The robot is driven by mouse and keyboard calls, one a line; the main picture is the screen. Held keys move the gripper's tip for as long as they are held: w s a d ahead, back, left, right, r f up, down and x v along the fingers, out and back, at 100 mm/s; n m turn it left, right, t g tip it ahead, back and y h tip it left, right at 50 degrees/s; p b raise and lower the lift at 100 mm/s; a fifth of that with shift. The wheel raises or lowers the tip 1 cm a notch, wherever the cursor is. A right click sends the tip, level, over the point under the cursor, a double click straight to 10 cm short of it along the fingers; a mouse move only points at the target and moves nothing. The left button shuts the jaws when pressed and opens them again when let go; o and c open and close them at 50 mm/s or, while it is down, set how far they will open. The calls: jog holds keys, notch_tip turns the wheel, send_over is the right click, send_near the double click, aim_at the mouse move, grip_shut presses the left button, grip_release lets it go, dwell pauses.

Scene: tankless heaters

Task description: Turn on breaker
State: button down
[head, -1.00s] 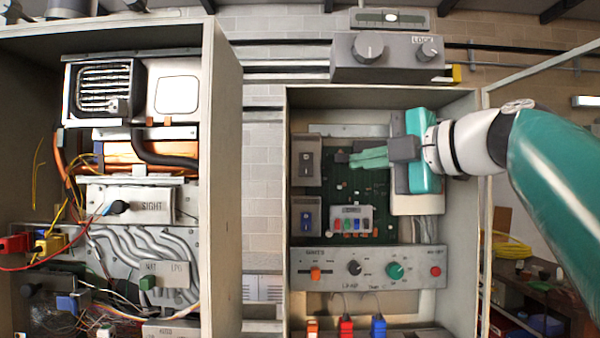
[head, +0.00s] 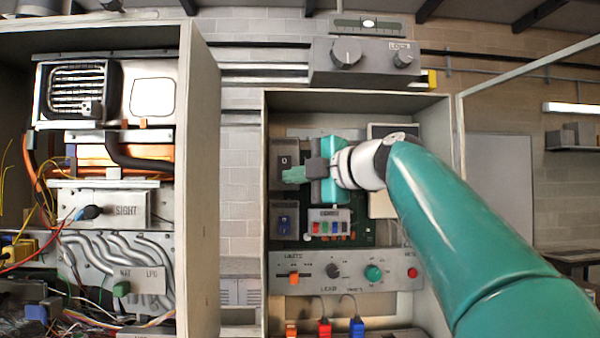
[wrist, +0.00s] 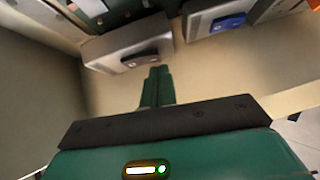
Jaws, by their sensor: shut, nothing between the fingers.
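The right cabinet holds two grey switch boxes on its left side. The upper switch box (head: 281,157) has a dark switch face with a "0" mark, and my gripper covers its lower part. The lower switch box (head: 284,220) has a blue switch. No readable label tells which is the breaker. My gripper (head: 286,175) is shut and empty, its green fingers pointing left at the upper box. In the wrist view my fingertips (wrist: 158,70) point at a grey box (wrist: 128,45), with a small gap apparent; the box with the blue switch (wrist: 228,21) is to the right.
The cabinet's left wall (head: 265,150) is close to my fingertips. Below are a panel with knobs (head: 372,273) and a small box of coloured switches (head: 329,222). The left cabinet (head: 203,180) holds pipes and loose wires. A knob box (head: 365,62) sits above.

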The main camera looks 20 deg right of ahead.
jog(key=shift+w, duration=0.35)
jog(key=shift+w+d+f, duration=0.1)
jog(key=shift+w, duration=0.2)
jog(key=shift+f, duration=0.1)
